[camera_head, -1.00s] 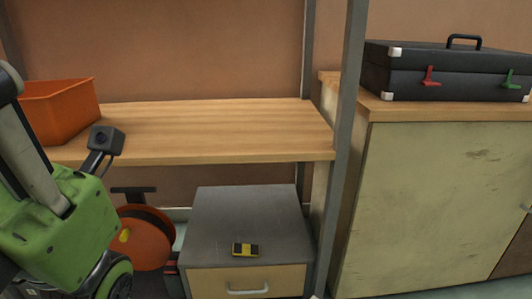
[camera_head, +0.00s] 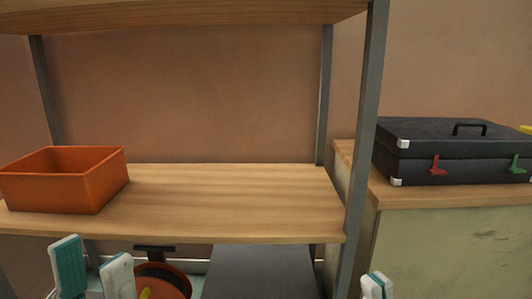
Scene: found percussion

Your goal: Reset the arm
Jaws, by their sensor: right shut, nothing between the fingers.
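My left gripper (camera_head: 92,256) is at the bottom left, below the front edge of the shelf board. Its two white and teal fingers stand apart with a gap between them, and it is empty. My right gripper (camera_head: 376,286) shows only its fingertips at the bottom edge, right of the shelf post. It is shut and holds nothing. Most of both arms is out of the frame.
An orange bin (camera_head: 62,185) stands on the wooden shelf (camera_head: 230,200); the board's right part is clear. A grey post (camera_head: 362,130) divides shelf and cabinet (camera_head: 450,245). A black case (camera_head: 450,150) lies on the cabinet. An orange reel (camera_head: 165,277) and grey drawer unit (camera_head: 260,270) are below.

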